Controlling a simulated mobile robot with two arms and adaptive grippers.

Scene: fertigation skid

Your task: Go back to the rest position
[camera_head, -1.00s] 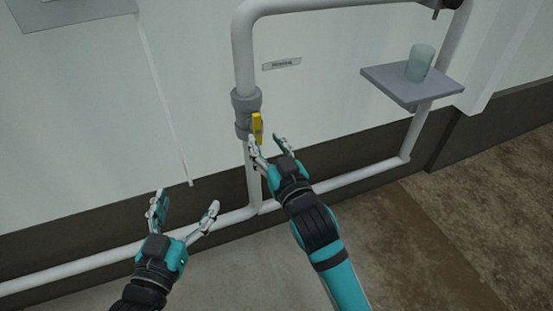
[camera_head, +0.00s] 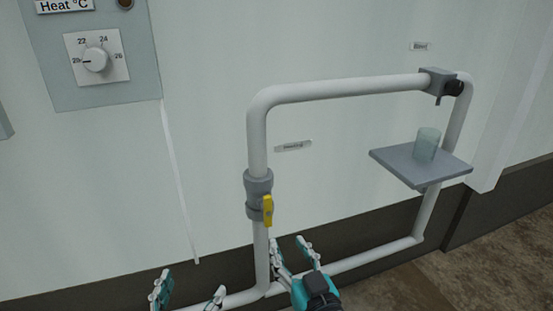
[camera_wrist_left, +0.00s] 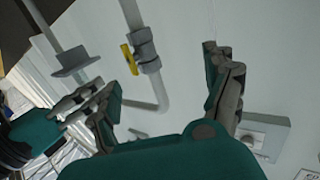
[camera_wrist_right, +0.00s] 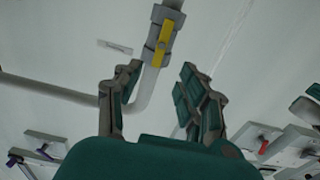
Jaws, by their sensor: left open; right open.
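My left gripper (camera_head: 188,294) is at the bottom edge of the head view, left of the pipe, open and empty; its fingers stand wide apart in the left wrist view (camera_wrist_left: 165,85). My right gripper (camera_head: 293,252) is open and empty, with its fingers below and right of the yellow valve handle, apart from it. It also shows open in the right wrist view (camera_wrist_right: 158,98). The yellow handle (camera_head: 267,210) hangs along the grey valve (camera_head: 258,194) on the white vertical pipe. Both forearms are mostly out of the head view.
White pipework (camera_head: 340,89) loops in front of the pale wall. A grey shelf (camera_head: 400,168) at the right bears a clear cup (camera_head: 427,145). A grey panel with a heat dial (camera_head: 96,59) is at upper left. Floor (camera_head: 490,275) is free at lower right.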

